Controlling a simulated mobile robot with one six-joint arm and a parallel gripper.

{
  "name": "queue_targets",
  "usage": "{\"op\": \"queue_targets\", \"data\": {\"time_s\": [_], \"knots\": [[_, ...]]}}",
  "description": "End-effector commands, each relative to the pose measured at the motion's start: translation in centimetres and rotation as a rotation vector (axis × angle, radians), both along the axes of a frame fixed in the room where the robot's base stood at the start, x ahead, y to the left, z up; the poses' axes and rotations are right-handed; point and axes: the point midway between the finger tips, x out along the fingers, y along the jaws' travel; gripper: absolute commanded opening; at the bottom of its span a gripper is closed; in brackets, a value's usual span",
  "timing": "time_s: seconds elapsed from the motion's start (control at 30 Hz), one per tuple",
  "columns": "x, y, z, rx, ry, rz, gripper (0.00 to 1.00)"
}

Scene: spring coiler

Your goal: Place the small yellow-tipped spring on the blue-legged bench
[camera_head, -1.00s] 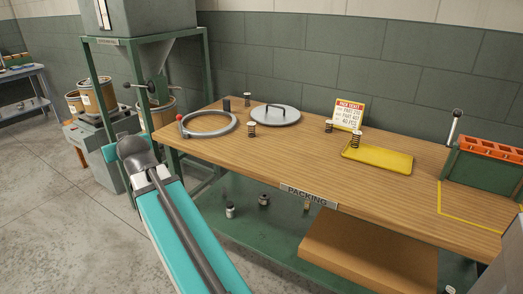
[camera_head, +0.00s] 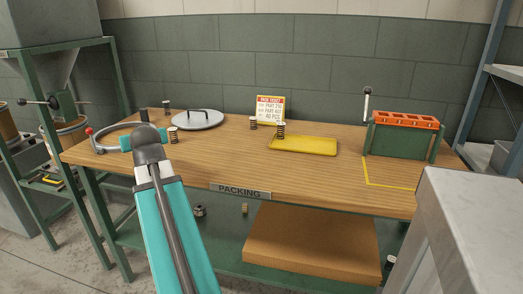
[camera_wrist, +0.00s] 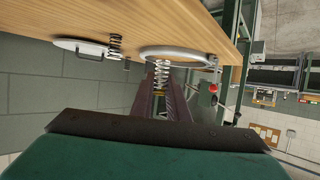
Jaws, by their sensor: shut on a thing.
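In the wrist view my gripper (camera_wrist: 162,88) is shut on a small coil spring (camera_wrist: 161,72), which stands out beyond the fingertips. Its lower part is hidden between the fingers, and I cannot make out a yellow tip. In the head view my arm hides the fingers and the held spring. I cannot pick out a blue-legged bench in the head view now.
The wooden packing table (camera_head: 330,178) bears a grey lid (camera_head: 198,120), a ring clamp (camera_head: 105,142), several standing springs, a yellow tray (camera_head: 303,146), a sign (camera_head: 270,108) and a green rack (camera_head: 402,140). A grey block (camera_head: 470,205) stands near at right.

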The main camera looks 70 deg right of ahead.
Motion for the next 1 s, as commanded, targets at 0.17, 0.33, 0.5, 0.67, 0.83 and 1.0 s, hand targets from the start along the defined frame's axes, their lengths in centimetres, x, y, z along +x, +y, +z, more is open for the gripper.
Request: {"op": "queue_targets", "data": {"time_s": [0.17, 0.33, 0.5, 0.67, 0.83, 1.0], "knots": [[-4.9, -4.3, -0.8, -0.002, -0.001, -0.088, 0.00], [-9.7, -7.7, -1.3, -0.002, -0.001, -0.169, 0.00], [-14.7, -10.7, -1.8, -0.002, -0.001, -0.248, 0.00], [-19.0, -12.9, -2.1, -0.002, -0.001, -0.313, 0.00], [-21.9, -14.1, -2.2, -0.002, -0.001, -0.356, 0.00], [-22.8, -14.5, -2.1, -0.001, -0.001, -0.369, 0.00]]}}
